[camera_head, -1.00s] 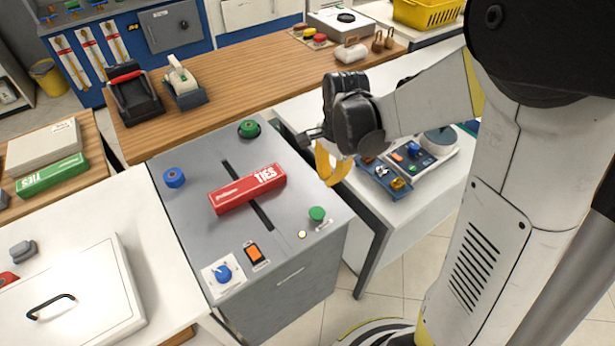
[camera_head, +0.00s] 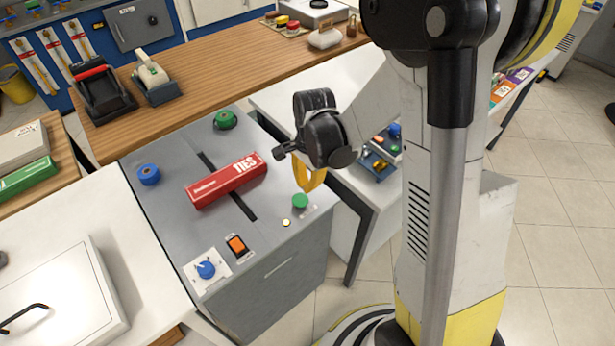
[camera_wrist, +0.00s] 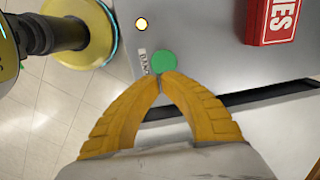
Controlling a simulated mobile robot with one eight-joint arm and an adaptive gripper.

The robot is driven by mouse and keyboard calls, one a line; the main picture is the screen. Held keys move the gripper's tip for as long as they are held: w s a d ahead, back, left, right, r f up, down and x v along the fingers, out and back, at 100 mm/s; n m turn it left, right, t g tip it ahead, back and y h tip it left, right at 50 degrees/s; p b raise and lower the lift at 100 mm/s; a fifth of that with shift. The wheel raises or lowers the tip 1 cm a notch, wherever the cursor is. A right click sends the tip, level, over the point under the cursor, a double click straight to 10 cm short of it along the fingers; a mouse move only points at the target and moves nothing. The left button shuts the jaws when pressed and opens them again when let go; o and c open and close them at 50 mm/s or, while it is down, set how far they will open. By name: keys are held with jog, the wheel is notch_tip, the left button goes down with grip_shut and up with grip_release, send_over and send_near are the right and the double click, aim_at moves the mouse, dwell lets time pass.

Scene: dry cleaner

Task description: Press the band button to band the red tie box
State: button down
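The red tie box (camera_head: 227,180), marked TIES, lies across the dark slot on top of the grey banding machine (camera_head: 245,280). Its end also shows at the top right of the wrist view (camera_wrist: 271,22). A green band button (camera_head: 300,201) sits near the machine's front right corner; the wrist view shows it (camera_wrist: 164,63) beside a small label, partly hidden, that seems to read BAND. My gripper (camera_head: 309,188) is over this corner, its yellow fingers pointing down. In the wrist view its fingertips (camera_wrist: 160,77) meet with nothing between them, right by the button; I cannot tell whether they touch it.
A blue dial (camera_head: 205,269), an orange switch (camera_head: 237,244) and a small pale light (camera_head: 286,222) are on the machine's front. A blue knob (camera_head: 149,175) and a green knob (camera_head: 225,119) stand farther back. A wooden counter (camera_head: 215,75) runs behind.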

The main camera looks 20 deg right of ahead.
aim_at(305, 199)
notch_tip(305, 199, down, 5)
jog(key=shift+a+b, duration=0.15)
jog(key=shift+b, duration=0.75)
notch_tip(305, 199, down, 2)
jog(key=shift+f+b, duration=0.15)
jog(key=shift+b, duration=0.9)
notch_tip(305, 199, up, 14)
jog(key=p, duration=0.7)
jog(key=shift+s+d, duration=0.2)
jog(key=shift+d, duration=0.2)
jog(key=shift+r, duration=0.2)
